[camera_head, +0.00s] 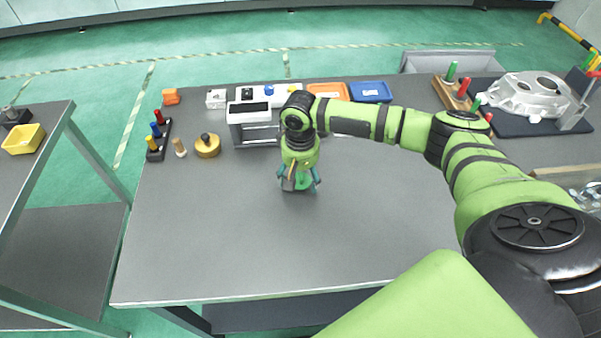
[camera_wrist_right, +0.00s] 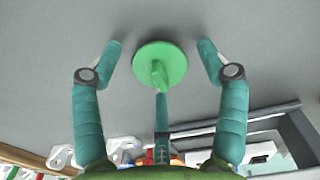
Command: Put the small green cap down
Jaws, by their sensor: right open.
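The small green cap (camera_wrist_right: 160,64) is a round disc with a raised grip. In the right wrist view it lies on the grey table top between the fingertips of my right gripper (camera_wrist_right: 162,60), with a gap on both sides. My right gripper is open. In the head view my right gripper (camera_head: 300,186) points down over the middle of the table, and the cap is not clearly visible there. My left gripper is not in view.
The grey table (camera_head: 240,255) is clear in front and to the left. Behind the gripper stand a grey-white device (camera_head: 250,112), an orange tray (camera_head: 328,90) and a blue tray (camera_head: 370,91). A brass weight (camera_head: 207,147) is at left; a casting (camera_head: 528,95) is at right.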

